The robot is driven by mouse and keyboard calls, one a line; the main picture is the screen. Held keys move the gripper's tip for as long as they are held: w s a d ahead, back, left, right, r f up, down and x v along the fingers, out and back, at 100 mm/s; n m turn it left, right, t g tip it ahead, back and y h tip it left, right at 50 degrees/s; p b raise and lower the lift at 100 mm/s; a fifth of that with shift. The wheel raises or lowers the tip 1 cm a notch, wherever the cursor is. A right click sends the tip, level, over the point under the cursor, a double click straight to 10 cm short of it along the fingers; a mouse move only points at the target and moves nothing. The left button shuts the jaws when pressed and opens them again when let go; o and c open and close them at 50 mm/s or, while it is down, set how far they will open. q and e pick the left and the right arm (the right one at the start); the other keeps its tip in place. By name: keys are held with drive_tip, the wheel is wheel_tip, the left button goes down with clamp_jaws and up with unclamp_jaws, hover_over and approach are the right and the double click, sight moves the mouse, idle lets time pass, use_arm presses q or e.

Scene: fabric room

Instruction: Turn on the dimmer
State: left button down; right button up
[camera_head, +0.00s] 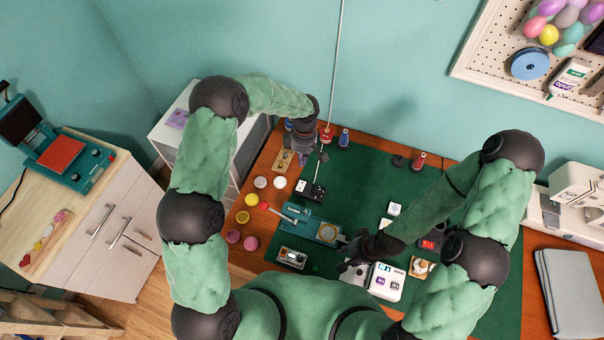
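I cannot tell for sure which small device is the dimmer. One candidate is a small black box with light parts on top (309,190) on the green mat, below my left gripper in the picture. Another is a small pale-framed panel (292,257) near the mat's lower left. A red switch (428,244) lies at the right, partly behind my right arm. My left gripper (303,146) hangs above the table's back left, apart from the black box. My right gripper (352,262) is low over the mat, beside a white box with buttons (385,281). The fingers of both are too small and dark to read.
A teal tool (315,224) lies on the green mat (365,165). Several small round pots (251,200) stand at the table's left. Thread spools (344,138) stand at the back. A sewing machine (580,190) and grey folder (570,290) are at the right.

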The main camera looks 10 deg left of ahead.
sight(300, 187)
use_arm(q)
drive_tip(key=f, duration=0.4)
drive_tip(key=s+f, duration=0.1)
drive_tip(key=f, duration=0.9)
drive_tip(key=shift+s+a, duration=0.15)
drive_tip(key=shift+s, duration=0.2)
use_arm(e)
drive_tip(key=shift+r, duration=0.2)
drive_tip(key=shift+f, duration=0.1)
